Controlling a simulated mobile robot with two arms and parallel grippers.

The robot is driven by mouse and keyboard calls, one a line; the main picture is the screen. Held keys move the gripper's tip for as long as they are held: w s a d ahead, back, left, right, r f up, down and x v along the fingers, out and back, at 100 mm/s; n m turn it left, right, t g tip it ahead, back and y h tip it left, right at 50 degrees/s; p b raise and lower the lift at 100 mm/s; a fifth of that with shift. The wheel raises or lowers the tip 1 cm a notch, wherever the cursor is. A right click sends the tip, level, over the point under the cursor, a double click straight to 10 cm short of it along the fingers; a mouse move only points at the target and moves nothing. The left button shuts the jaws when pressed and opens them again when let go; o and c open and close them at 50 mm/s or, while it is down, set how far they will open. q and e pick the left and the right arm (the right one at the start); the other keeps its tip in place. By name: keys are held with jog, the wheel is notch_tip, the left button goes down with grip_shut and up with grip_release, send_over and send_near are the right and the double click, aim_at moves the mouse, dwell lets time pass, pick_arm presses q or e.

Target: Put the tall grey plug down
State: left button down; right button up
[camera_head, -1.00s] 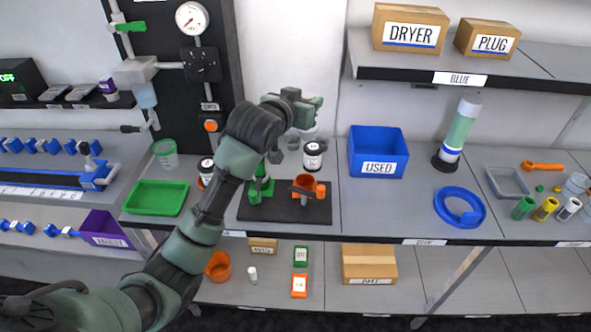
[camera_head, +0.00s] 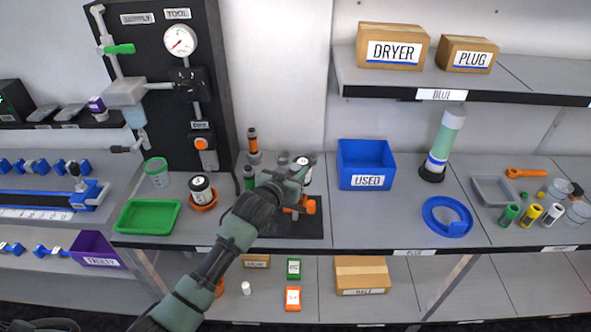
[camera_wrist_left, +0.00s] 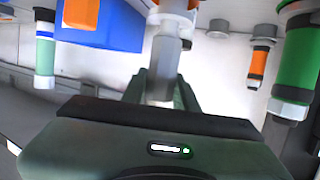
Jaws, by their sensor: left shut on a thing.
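My left gripper (camera_head: 297,176) is low over the black mat (camera_head: 298,230) on the bench. In the left wrist view my left gripper (camera_wrist_left: 162,88) is shut on the tall grey plug (camera_wrist_left: 165,55), a pale grey piece with a hexagonal part, which stands up between the fingers. In the head view the plug is hidden or too small to make out by the gripper. I cannot tell whether its end touches anything. My right gripper is not in view.
Near the gripper are a white jar (camera_head: 305,168), an orange fitting (camera_head: 308,206) on the mat, and an upright orange-and-black piece (camera_head: 253,142). A blue USED bin (camera_head: 366,158) stands to the right, and a green tray (camera_head: 148,216) lies left. Bench between bin and mat is clear.

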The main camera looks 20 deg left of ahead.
pick_arm(q)
jog(key=shift+f, duration=0.6)
jog(key=c, duration=1.1)
grip_release()
jog(key=shift+r, duration=0.1)
jog(key=shift+r, duration=0.4)
jog(key=shift+s+r, duration=0.2)
jog(key=b+v, duration=0.1)
jog(key=v, duration=1)
jog(key=shift+s, duration=0.35)
